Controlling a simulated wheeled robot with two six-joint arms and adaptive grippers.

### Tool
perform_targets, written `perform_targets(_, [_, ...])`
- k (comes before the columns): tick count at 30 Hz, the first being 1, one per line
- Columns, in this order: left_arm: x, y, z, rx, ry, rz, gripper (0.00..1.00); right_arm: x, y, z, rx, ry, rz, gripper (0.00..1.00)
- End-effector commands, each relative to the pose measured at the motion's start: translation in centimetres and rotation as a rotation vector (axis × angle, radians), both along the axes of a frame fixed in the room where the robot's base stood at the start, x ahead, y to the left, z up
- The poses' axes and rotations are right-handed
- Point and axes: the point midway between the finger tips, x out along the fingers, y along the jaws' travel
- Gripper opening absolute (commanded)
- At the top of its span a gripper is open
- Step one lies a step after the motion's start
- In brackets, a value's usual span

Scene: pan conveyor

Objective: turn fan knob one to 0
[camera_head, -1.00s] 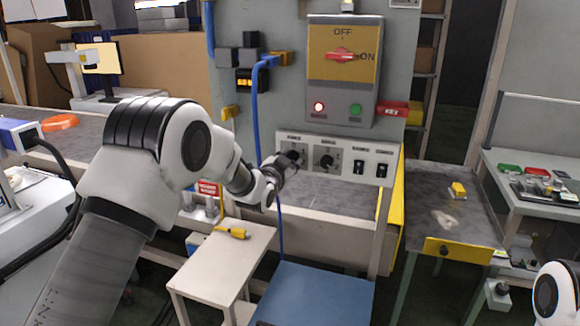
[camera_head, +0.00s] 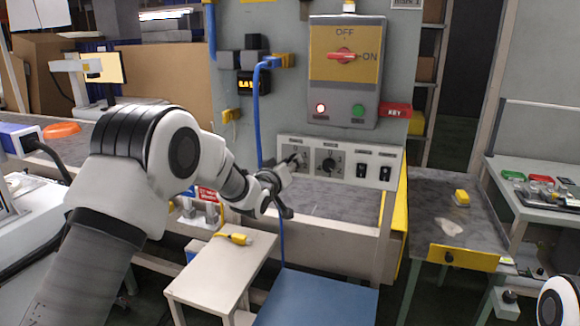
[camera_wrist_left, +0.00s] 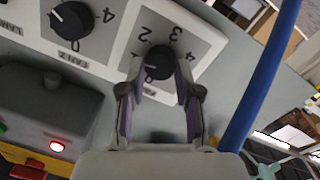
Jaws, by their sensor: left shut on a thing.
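The white control panel (camera_head: 342,177) on the grey wall carries two black knobs and two switches. Fan knob one (camera_wrist_left: 158,62) is the left knob in the head view, where my left gripper (camera_head: 287,170) partly covers it. In the left wrist view, my left gripper's two fingers (camera_wrist_left: 159,88) sit on either side of this knob and are shut on it. The dial digits 2, 3 and 4 show around it, upside down. The knob's exact setting is hard to read. My right gripper is out of view.
Fan knob two (camera_head: 329,162) sits just right of fan knob one. A blue cable (camera_head: 256,115) hangs close beside my left gripper. A box with a red rotary switch (camera_head: 343,56) is above the panel. A small white table (camera_head: 220,270) stands below.

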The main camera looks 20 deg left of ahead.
Motion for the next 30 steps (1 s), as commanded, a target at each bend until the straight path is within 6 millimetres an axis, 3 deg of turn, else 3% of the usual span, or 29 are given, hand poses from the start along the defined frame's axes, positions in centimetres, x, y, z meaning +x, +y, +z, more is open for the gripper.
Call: perform_targets(30, [0.0,0.0,-0.7,-0.958,0.037,0.0,0.0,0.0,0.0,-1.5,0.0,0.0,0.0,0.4])
